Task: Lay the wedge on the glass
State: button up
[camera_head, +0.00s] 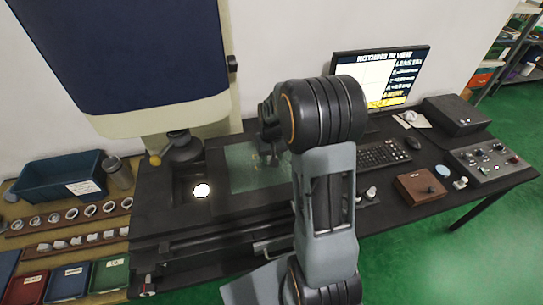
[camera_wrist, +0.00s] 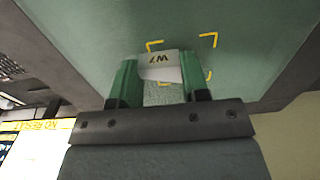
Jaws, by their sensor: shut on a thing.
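The wedge (camera_wrist: 160,72) is a small pale piece with dark lettering on its face, seen in the wrist view. My gripper (camera_wrist: 153,84) is shut on it, with a green-padded finger on either side. The glass (camera_head: 243,168) is a greenish plate on the dark machine bed. In the wrist view the glass (camera_wrist: 110,38) lies behind the wedge, with yellow corner marks around the wedge's area. In the head view my gripper (camera_head: 268,158) is low over the glass and my arm hides its right part. I cannot tell whether the wedge touches the glass.
The monitor (camera_head: 380,75) reads "NOTHING IN VIEW". A keyboard (camera_head: 384,154) and a brown box (camera_head: 419,187) stand right. Rings (camera_head: 71,214) and trays (camera_head: 68,282) lie left.

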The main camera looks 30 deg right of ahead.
jog(key=shift+f, duration=0.3)
jog(key=o, duration=1)
jog(key=shift+r, duration=0.1)
notch_tip(320, 180, up, 12)
jog(key=b, duration=0.1)
jog(key=shift+s+a+r+n+t, duration=0.4)
jog(key=shift+s+a+t, duration=0.35)
jog(key=shift+s+a, duration=1.4)
jog(key=shift+s+a+r+n+t, duration=0.35)
jog(key=shift+s+a+t, duration=0.55)
jog(key=shift+s, duration=2.35)
jog(key=shift+s+a+r+n+t, duration=0.55)
jog(key=shift+s+a, duration=1.1)
jog(key=shift+s, duration=1.05)
jog(key=shift+f, duration=0.15)
